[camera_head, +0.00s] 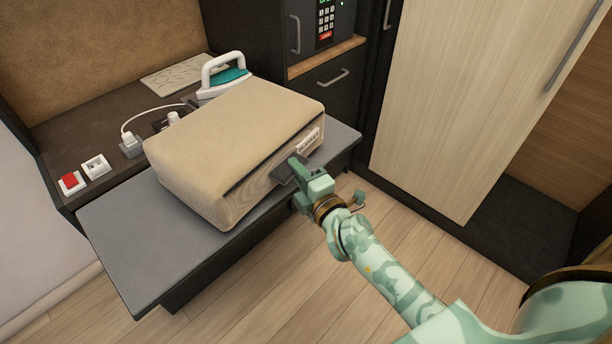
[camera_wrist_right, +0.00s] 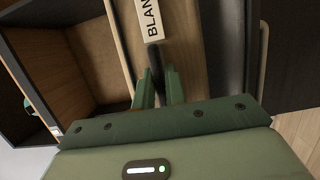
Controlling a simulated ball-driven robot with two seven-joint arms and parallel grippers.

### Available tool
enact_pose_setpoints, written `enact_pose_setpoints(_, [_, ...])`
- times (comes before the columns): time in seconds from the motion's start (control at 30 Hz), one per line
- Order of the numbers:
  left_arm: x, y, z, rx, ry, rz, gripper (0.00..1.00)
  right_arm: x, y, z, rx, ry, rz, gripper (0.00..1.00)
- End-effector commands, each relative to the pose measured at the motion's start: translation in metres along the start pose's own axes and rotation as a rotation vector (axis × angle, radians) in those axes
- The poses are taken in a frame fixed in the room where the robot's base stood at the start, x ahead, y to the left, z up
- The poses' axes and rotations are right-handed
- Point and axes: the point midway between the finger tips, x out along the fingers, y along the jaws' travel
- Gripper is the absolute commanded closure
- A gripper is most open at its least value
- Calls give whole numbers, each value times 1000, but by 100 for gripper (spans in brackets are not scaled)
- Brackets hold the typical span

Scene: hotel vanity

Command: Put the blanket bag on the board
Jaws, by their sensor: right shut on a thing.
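The blanket bag (camera_head: 235,140) is a large beige padded block with a dark seam and a white label on its front side. In the head view it lies over the grey board (camera_head: 140,245), level and near the board's middle. I cannot tell whether its whole underside touches the board. My right gripper (camera_head: 298,170) is at the bag's front right side, just below the label, shut on a dark handle of the bag. The right wrist view shows this dark handle (camera_wrist_right: 155,62) between the fingers, beside the label (camera_wrist_right: 150,18). My left gripper is not in view.
An iron (camera_head: 222,75) stands on the dark counter behind the bag, near a white plug and cord (camera_head: 128,140) and small switch boxes (camera_head: 70,182). A dark cabinet with a keypad safe (camera_head: 326,22) stands behind right. The board's left end is bare.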

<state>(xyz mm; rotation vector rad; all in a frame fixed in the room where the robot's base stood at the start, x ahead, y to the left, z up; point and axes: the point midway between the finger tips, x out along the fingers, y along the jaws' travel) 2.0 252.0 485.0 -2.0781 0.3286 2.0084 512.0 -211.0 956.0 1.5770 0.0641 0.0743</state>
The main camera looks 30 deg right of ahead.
Motion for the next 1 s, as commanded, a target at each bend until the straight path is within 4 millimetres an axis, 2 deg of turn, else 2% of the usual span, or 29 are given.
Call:
enact_pose_setpoints(0.4, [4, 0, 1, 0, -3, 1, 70, 36, 1, -10, 1, 2, 8, 100])
enact_pose_setpoints(0.6, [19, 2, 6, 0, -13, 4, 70, 35, -17, -10, 1, 2, 5, 100])
enact_pose_setpoints(1.0, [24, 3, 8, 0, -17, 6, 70, 35, -21, -9, 1, 2, 7, 100])
